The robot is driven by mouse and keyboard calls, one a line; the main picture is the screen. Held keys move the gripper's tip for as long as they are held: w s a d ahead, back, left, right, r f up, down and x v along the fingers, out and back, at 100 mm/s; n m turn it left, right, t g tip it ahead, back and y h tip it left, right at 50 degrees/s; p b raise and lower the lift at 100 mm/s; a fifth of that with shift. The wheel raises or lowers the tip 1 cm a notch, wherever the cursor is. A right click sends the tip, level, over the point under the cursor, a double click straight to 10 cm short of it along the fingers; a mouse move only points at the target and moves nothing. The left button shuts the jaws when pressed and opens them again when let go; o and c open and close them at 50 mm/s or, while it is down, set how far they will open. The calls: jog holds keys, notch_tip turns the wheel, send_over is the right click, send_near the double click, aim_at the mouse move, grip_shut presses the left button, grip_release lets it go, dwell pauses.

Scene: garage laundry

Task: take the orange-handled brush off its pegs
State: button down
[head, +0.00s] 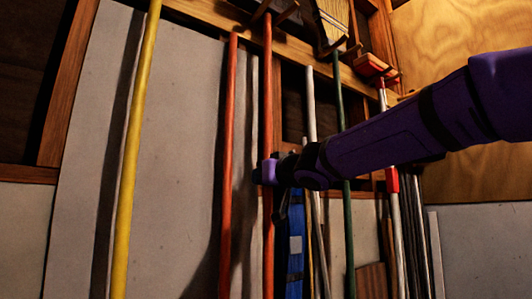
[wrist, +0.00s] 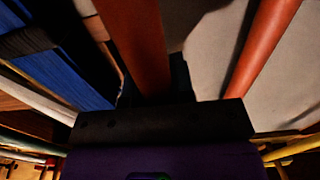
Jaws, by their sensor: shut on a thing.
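A long orange handle (head: 267,90) hangs upright between two wooden pegs (head: 286,13) near the top of the head view. Its upper end runs out of the picture, so its brush head is not seen. My gripper (head: 268,172) is shut on this handle about midway down the view, reaching in from the right. In the wrist view the orange handle (wrist: 135,40) runs down between my fingers, whose tips are mostly hidden in shadow.
A second orange-red pole (head: 229,150) stands close to the left, also in the wrist view (wrist: 265,45). A yellow pole (head: 134,150) is farther left. A green-handled broom (head: 340,110), blue item (head: 296,245) and red-and-white pole (head: 392,183) crowd the right.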

jog(key=shift+s+r, duration=0.1)
jog(key=shift+r, duration=0.05)
jog(key=shift+s+d+r, duration=0.1)
jog(key=shift+r, duration=3.3)
send_near(270, 147)
jog(key=v, duration=0.7)
jog(key=shift+s+d, duration=0.1)
jog(key=shift+d, duration=0.1)
